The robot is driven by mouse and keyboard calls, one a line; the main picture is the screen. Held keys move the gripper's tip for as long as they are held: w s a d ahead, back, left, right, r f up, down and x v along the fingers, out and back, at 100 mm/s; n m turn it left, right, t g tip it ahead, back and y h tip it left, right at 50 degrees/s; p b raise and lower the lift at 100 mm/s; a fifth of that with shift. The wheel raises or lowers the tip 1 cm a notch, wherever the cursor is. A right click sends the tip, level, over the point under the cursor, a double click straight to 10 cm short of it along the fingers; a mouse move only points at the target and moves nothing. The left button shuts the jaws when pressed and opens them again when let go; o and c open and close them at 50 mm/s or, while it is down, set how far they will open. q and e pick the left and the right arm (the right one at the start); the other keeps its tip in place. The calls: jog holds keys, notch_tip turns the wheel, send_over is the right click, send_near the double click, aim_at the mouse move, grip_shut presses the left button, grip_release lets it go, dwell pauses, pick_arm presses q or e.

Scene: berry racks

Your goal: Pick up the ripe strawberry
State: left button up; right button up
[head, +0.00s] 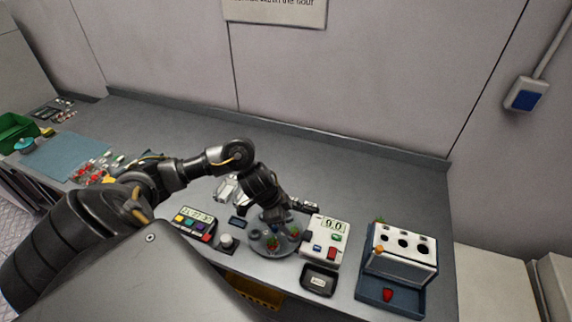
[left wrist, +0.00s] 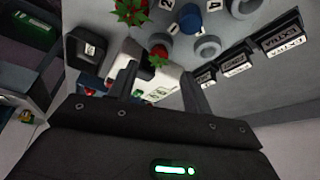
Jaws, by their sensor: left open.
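In the left wrist view a small red strawberry (left wrist: 158,51) with green leaves lies between and a little beyond the fingers of my left gripper (left wrist: 162,76). The gripper is open and empty. A second red strawberry (left wrist: 131,13) with larger green leaves shows at the top. In the head view my left gripper (head: 284,214) is low over a round grey plate (head: 276,254). The arm and gripper hide part of the plate. My right gripper is not in view.
A white device (head: 325,240) with a display stands right of the plate, with a small black tray (head: 319,280) before it. A keypad (head: 193,223) is at left. The counter behind is clear.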

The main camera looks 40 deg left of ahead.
aim_at(293, 231)
pick_arm(q)
jog(key=p+x, duration=0.1)
jog(key=x, duration=0.2)
jog(key=shift+s+d+f, duration=0.1)
jog(key=shift+d+f, duration=0.15)
jog(key=shift+f, duration=0.65)
jog(key=shift+d, duration=0.1)
jog(key=c, duration=0.6)
